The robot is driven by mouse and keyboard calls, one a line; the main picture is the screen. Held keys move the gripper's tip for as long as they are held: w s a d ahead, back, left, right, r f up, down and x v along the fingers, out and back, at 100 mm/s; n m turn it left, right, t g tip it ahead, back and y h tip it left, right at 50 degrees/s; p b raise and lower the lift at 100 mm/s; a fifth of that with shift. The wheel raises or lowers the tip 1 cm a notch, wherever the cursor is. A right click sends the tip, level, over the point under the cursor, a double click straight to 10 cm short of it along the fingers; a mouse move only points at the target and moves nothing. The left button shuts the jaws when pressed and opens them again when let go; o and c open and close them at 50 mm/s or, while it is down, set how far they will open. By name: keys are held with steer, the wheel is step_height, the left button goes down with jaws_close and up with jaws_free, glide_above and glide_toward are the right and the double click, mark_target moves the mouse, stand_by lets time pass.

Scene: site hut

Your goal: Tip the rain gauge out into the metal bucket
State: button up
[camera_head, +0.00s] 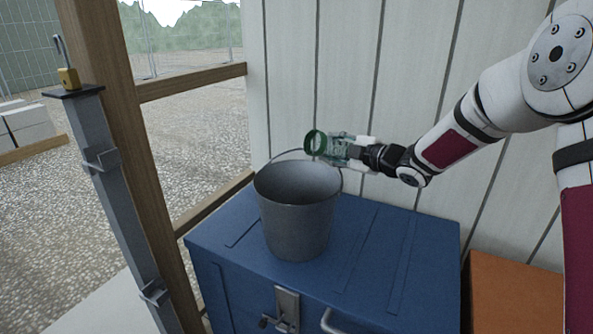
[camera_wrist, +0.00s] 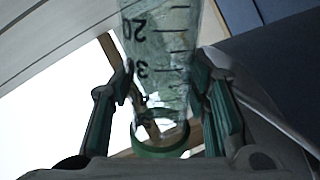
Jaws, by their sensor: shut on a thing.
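The rain gauge (camera_head: 335,148) is a clear tube with a green rim, held on its side above the bucket's back right edge. Its green rim end faces left in the head view. My gripper (camera_head: 352,151) is shut around the tube. In the wrist view the gauge (camera_wrist: 165,55) shows black marks and numbers, between the green-padded fingers of my gripper (camera_wrist: 166,92). The metal bucket (camera_head: 297,222) stands upright on a blue chest, with its wire handle raised at the back. The bucket's floor is hidden. I cannot tell whether water is in the gauge.
The blue chest (camera_head: 385,255) has free lid space right of the bucket. A pale panelled wall (camera_head: 350,70) stands close behind. A wooden post (camera_head: 120,120) and a grey metal bar (camera_head: 125,190) with a padlock (camera_head: 68,78) stand left. An orange box (camera_head: 515,295) is at right.

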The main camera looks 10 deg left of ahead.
steer(key=m+p, duration=0.1)
steer(key=p, duration=0.1)
steer(key=r+m+y+p, duration=0.1)
steer(key=m+p, duration=0.1)
steer(key=shift+s+a, duration=0.2)
steer(key=shift+r+m+g+y+p, duration=0.2)
steer(key=shift+m+g+y+p, duration=0.1)
steer(key=shift+m+p, duration=0.65)
steer(key=m+p, duration=0.1)
steer(key=w+d+r+m+p, duration=0.1)
steer(key=m, duration=0.1)
steer(key=shift+y, duration=0.3)
steer(key=r+p, duration=0.1)
steer(key=r+m+p, duration=0.1)
steer(key=r, duration=0.1)
steer(key=shift+w+d+r+m, duration=0.15)
steer(key=shift+d+m, duration=0.05)
steer(key=shift+m, duration=0.05)
steer(key=shift+r+p, duration=0.15)
steer(key=shift+p, duration=0.25)
steer(key=shift+o, duration=0.2)
steer(key=shift+w+d+f+m+y, duration=0.15)
steer(key=shift+f+m+y, duration=0.1)
steer(key=shift+m, duration=0.3)
steer(key=shift+w+d+f+m+y, duration=0.1)
steer(key=shift+f+m+y, duration=0.1)
steer(key=shift+m, duration=0.35)
steer(key=shift+a, duration=0.1)
steer(key=shift+c, duration=0.2)
